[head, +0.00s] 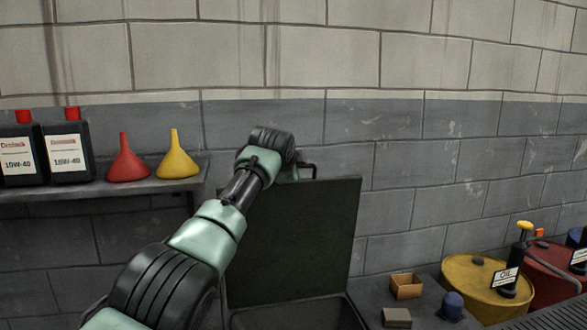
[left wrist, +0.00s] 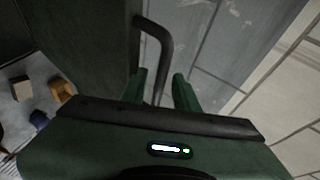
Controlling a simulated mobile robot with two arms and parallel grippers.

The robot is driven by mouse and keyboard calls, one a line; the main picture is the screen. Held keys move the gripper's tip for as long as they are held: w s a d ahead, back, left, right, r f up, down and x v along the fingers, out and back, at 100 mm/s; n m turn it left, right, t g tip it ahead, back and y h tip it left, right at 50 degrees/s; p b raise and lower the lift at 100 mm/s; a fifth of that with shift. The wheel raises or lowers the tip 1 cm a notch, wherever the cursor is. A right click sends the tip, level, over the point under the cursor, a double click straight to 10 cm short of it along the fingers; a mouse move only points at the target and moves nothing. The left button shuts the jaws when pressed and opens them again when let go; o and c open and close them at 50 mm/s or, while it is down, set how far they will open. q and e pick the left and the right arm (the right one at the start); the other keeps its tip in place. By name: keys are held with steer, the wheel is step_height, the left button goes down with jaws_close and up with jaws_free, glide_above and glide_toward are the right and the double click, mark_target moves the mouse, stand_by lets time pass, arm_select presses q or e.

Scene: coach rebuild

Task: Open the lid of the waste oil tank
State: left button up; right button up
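The dark green lid (head: 300,240) of the waste oil tank stands raised, close to upright, in the head view. The tank's rim and opening (head: 300,315) show below it at the bottom edge. A black handle (head: 309,166) sticks out at the lid's top edge and shows in the left wrist view (left wrist: 165,45). My left gripper (left wrist: 158,85) is at this handle; its two green fingers are apart, with the handle's bar between them and gaps visible beside it. In the head view my left arm hides most of the gripper. My right gripper is not in view.
A shelf (head: 110,180) at left holds oil bottles (head: 68,150), a red funnel (head: 126,160) and a yellow funnel (head: 177,158). Right of the tank are a small open box (head: 406,286), a yellow drum (head: 480,285) and a red drum (head: 550,275). A block wall stands close behind.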

arm_select(q)
steer(key=shift+f, duration=0.1)
steer(key=shift+s+b, duration=0.15)
steer(key=shift+b, duration=0.15)
steer(key=b+v, duration=0.5)
steer(key=v, duration=0.2)
steer(key=shift+s+r, duration=0.25)
